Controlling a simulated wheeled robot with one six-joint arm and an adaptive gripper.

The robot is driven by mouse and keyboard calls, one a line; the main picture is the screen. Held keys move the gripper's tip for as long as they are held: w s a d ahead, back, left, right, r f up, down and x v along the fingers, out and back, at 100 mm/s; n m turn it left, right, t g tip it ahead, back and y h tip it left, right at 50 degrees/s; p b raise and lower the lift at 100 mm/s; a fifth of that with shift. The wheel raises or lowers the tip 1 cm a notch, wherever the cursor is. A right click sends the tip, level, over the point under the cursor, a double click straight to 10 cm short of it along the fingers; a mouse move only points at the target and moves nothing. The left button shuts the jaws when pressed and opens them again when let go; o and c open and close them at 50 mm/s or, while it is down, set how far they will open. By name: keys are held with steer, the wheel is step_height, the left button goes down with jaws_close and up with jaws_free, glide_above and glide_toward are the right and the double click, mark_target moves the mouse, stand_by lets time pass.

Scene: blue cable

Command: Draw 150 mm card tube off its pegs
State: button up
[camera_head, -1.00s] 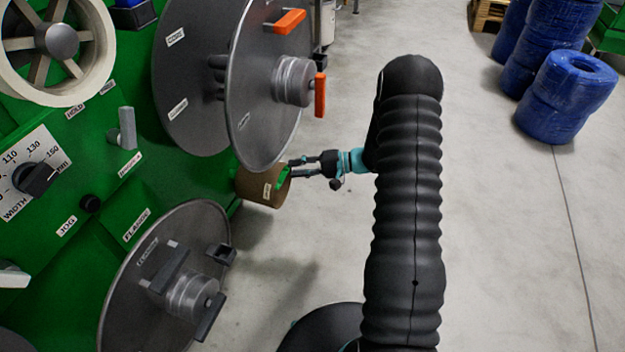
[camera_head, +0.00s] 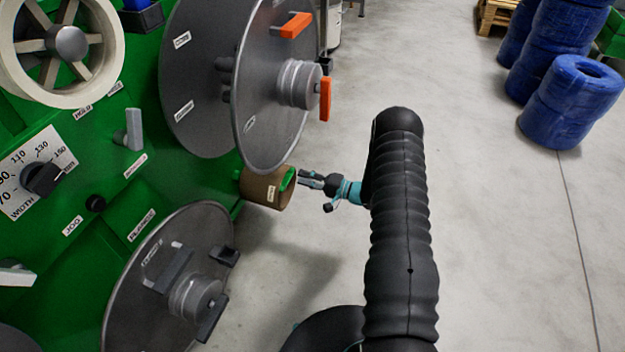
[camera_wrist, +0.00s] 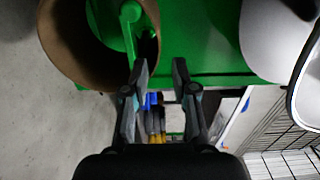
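The brown card tube (camera_head: 262,188) sits low on the green machine, under the large grey discs, with its open end facing right. It also shows at the upper left of the wrist view (camera_wrist: 62,45). A green peg-like arm (camera_wrist: 130,28) shows inside its mouth, and green shows at its mouth in the head view (camera_head: 288,179). Any other peg is hidden. My gripper (camera_head: 303,180) is just right of the tube's mouth. In the wrist view my gripper (camera_wrist: 160,72) has its two fingers apart, with the tube's near rim close by the left fingertip. I cannot tell if they touch.
A large grey disc (camera_head: 255,125) with orange handles (camera_head: 325,98) hangs just above the tube. The lower flange disc (camera_head: 130,290) stands below left. Blue coils (camera_head: 565,105) stand far right. The grey floor (camera_head: 490,230) to the right is clear.

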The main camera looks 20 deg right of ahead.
steer(key=b+x, duration=0.2)
steer(key=x, duration=0.5)
stand_by(0.3)
jaws_close()
stand_by(0.5)
steer(key=shift+s+r+b, duration=0.1)
steer(key=shift+r+b, duration=0.2)
steer(key=shift+r, duration=0.2)
stand_by(0.4)
steer(key=shift+b+v, duration=0.3)
steer(key=shift+v, duration=0.85)
stand_by(1.5)
